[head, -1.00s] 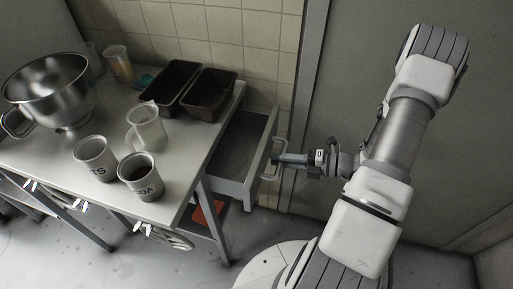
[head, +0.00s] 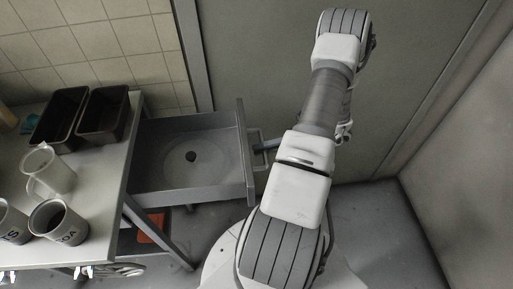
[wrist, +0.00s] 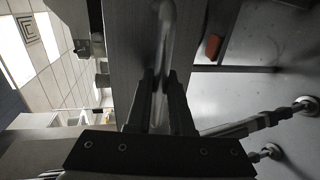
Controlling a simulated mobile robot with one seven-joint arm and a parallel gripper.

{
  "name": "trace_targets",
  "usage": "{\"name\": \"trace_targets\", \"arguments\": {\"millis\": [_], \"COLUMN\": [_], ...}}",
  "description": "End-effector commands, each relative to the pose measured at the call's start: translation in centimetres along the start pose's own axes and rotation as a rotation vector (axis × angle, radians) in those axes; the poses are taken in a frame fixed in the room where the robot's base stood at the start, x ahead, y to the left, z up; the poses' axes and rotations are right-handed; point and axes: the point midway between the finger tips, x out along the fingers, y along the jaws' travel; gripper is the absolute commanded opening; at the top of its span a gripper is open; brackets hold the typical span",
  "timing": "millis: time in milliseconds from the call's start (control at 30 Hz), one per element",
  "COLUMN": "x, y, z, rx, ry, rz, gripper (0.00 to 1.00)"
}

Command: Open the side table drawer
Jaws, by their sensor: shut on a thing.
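The side table drawer (head: 160,182) stands pulled far out from the right end of the table (head: 96,198), and its inside shows from above. In the head view the gripper (head: 264,147) is at the handle on the drawer's front, mostly hidden by my arm.
Two dark loaf tins (head: 103,114), a clear jug (head: 48,172) and labelled mugs (head: 57,222) stand on the tabletop. An orange-red thing (head: 151,227) lies below the drawer. A grey wall stands close behind my arm. Bare floor (head: 372,225) shows at the right.

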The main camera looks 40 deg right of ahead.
Motion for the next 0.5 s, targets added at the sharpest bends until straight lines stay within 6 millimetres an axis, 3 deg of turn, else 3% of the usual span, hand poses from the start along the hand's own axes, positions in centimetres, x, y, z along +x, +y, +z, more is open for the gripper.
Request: {"name": "trace_targets", "arguments": {"millis": [367,400,500], "x": [-0.12,-0.12,-0.11], "y": [-0.01,-0.01,-0.01], "z": [0.07,0.07,0.07], "rx": [-0.001,-0.001,-0.001], "ry": [-0.002,-0.002,-0.001], "rz": [0.000,0.000,0.000], "gripper": [0.00,0.23,0.41]}}
